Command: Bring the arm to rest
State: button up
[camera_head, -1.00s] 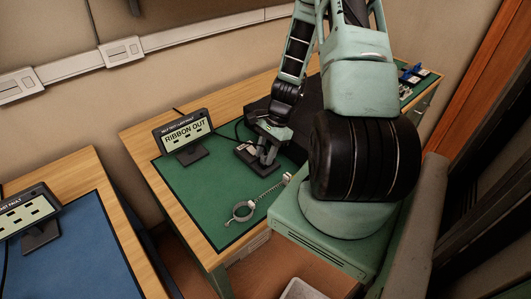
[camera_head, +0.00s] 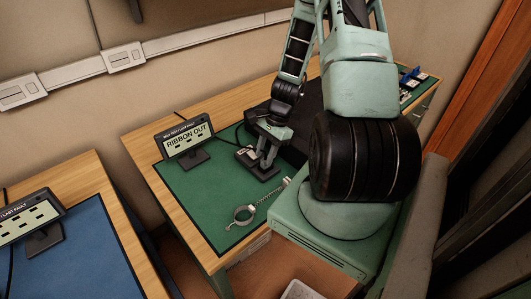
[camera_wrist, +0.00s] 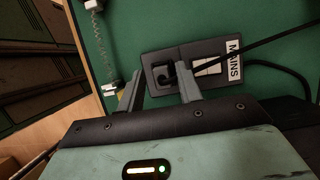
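My gripper (camera_head: 266,162) is low over the green mat (camera_head: 215,200) on the wooden bench, at a dark box. In the wrist view my gripper's two fingers (camera_wrist: 160,80) stand apart. Between and just beyond their tips is the dark box marked MAINS (camera_wrist: 190,64), with a black plug or cable end (camera_wrist: 165,74) on it. I cannot tell whether the fingers touch the box. Nothing is seen clamped between them. My arm reaches up from its base and bends down over the bench.
A display reading RIBBON OUT (camera_head: 188,138) stands at the mat's back left. A wrist strap with a coiled cord (camera_head: 245,214) lies near the front. Another display (camera_head: 28,217) stands on the blue-matted bench (camera_head: 85,255) at left. A wall (camera_head: 210,55) rises behind.

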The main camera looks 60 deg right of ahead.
jog(key=shift+r+p, duration=1.65)
jog(key=shift+r, duration=0.55)
jog(key=shift+f, duration=0.1)
